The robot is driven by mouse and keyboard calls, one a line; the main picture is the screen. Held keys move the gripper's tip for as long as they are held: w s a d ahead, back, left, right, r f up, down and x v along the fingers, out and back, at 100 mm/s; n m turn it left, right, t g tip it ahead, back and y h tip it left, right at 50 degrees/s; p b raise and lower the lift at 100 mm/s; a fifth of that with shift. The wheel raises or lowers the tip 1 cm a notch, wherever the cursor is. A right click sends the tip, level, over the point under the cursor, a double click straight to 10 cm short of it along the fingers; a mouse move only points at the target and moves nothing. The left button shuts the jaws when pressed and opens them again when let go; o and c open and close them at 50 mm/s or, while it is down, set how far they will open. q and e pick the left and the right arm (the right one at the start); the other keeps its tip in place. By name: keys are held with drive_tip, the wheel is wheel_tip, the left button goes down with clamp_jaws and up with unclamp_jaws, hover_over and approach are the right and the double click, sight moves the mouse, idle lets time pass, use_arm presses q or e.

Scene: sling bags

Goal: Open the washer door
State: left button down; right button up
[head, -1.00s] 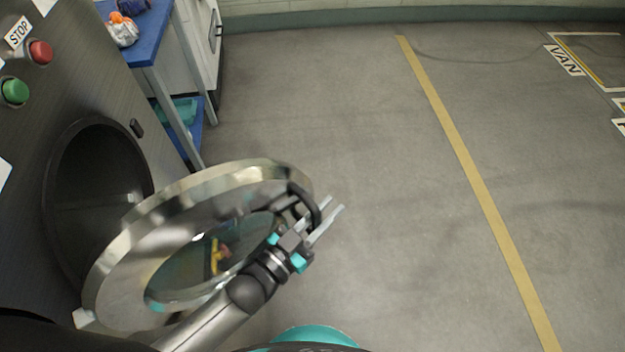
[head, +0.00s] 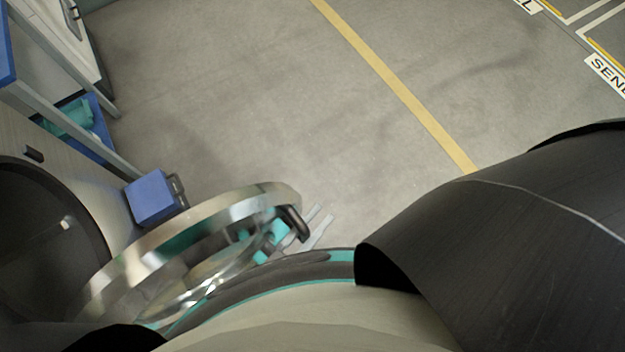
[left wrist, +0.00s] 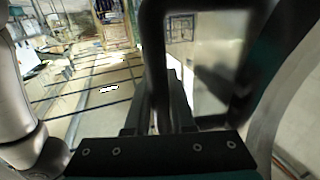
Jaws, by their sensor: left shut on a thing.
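The washer door (head: 165,243), a round glass door with a shiny metal rim, stands swung well out from the dark round washer opening (head: 45,235) at the left of the head view. Its black handle (head: 296,223) sits on the rim's right side. My left gripper (head: 312,228) is at this handle, its pale fingers passing around it. In the left wrist view the dark handle bar (left wrist: 155,60) stands between the fingers, so the gripper is shut on it. Most of my left arm is hidden behind my body. My right gripper is not in view.
A blue box (head: 154,197) shows just behind the door's rim. A blue-shelved table (head: 75,85) with a teal item (head: 72,117) stands at the upper left. The grey floor (head: 240,100) with its yellow line (head: 395,85) is clear.

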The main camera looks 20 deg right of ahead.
use_arm(q)
drive_tip(key=c, duration=1.1)
unclamp_jaws()
drive_tip(key=shift+o, duration=0.2)
drive_tip(key=v, duration=1.5)
drive_tip(key=shift+a, duration=0.15)
drive_tip(key=shift+s, duration=0.1)
